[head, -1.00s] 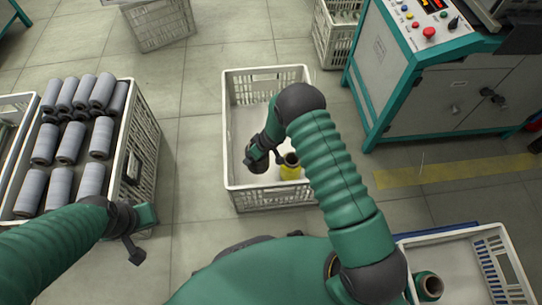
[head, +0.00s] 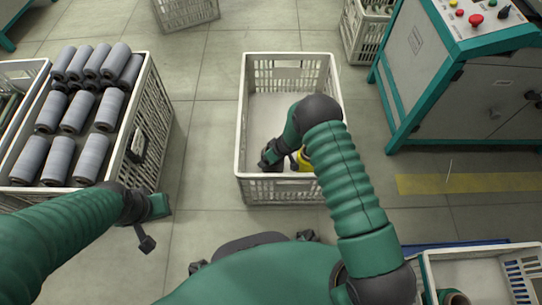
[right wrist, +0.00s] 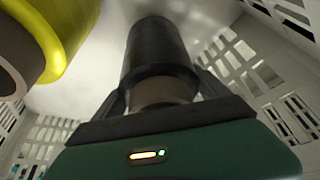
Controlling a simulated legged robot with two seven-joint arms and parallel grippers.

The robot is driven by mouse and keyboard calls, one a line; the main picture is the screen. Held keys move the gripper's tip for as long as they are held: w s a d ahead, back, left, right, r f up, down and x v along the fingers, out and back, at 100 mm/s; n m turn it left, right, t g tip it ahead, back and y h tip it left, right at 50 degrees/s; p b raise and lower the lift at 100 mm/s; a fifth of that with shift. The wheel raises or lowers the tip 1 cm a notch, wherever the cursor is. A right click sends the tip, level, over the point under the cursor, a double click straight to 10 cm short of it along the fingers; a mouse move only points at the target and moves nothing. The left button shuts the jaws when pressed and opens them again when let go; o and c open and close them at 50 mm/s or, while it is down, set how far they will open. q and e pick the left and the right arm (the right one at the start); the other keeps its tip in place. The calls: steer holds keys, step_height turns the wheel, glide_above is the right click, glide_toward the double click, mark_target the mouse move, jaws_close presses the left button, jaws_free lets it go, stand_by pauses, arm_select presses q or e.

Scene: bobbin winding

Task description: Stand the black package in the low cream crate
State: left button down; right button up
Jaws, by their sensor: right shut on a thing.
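The low cream crate (head: 241,125) stands on the floor in the middle of the head view. My right gripper (head: 272,160) is down inside its near part. In the right wrist view my right gripper (right wrist: 162,100) is shut on the brownish end of the black package (right wrist: 155,52), whose dark body points away from the jaws toward the pale crate floor. Whether it touches the floor I cannot tell. In the head view my arm hides the package. My left gripper (head: 150,225) hangs away from the crate at left; its jaw opening is unclear.
A yellow package (head: 304,162) stands in the crate close beside my right gripper; it also shows in the right wrist view (right wrist: 68,35). The crate's far part is clear. A crate of grey packages (head: 150,100) stands left, a green machine (head: 440,100) right.

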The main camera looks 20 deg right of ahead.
steer(key=o, duration=1.7)
steer(key=shift+o, duration=0.2)
steer(key=p+v, duration=0.6)
steer(key=v, duration=0.6)
steer(key=shift+r+p, duration=0.2)
steer(key=shift+p, duration=0.15)
steer(key=s+d+r+m+h, duration=0.1)
steer(key=s+d+r+m, duration=0.1)
steer(key=r, duration=0.6)
steer(key=s+d+r+m+h, duration=0.2)
steer(key=s+r, duration=0.1)
steer(key=r, duration=0.6)
steer(key=s+a+r+m, duration=0.1)
steer(key=s+r, duration=0.2)
steer(key=s, duration=0.4)
steer(key=s+a+r+g, duration=0.1)
steer(key=s+r, duration=0.2)
steer(key=s, duration=0.4)
steer(key=shift+a+r+m+y, duration=0.25)
steer(key=shift+a+m+y, duration=0.05)
steer(key=shift+m+y, duration=0.1)
